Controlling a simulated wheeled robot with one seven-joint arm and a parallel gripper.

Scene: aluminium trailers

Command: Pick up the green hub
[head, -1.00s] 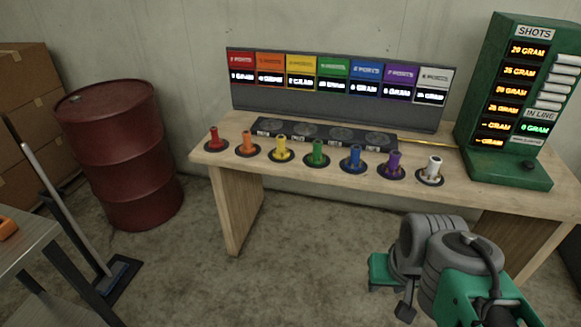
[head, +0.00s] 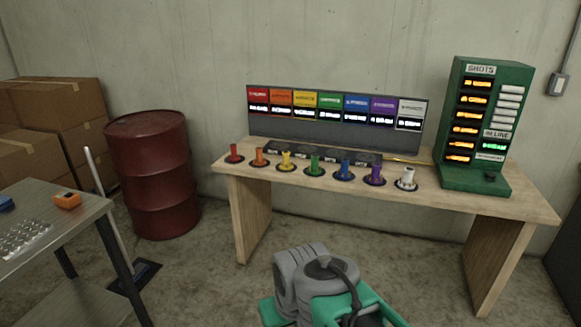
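The green hub (head: 314,165) stands upright on a dark round base near the front edge of the wooden table (head: 450,200). It is in the middle of a row of coloured hubs, between the yellow hub (head: 286,161) and the blue hub (head: 344,170). My arm, grey and green, shows at the bottom centre of the head view, below and in front of the table. It is apart from the green hub. The fingers of my gripper cannot be made out.
Red (head: 234,154), orange (head: 259,157), purple (head: 375,175) and white (head: 407,179) hubs share the row. Behind are a display board (head: 330,133) and a green SHOTS panel (head: 487,120). A red barrel (head: 152,175) and a metal table (head: 60,238) stand left. Floor before the wooden table is open.

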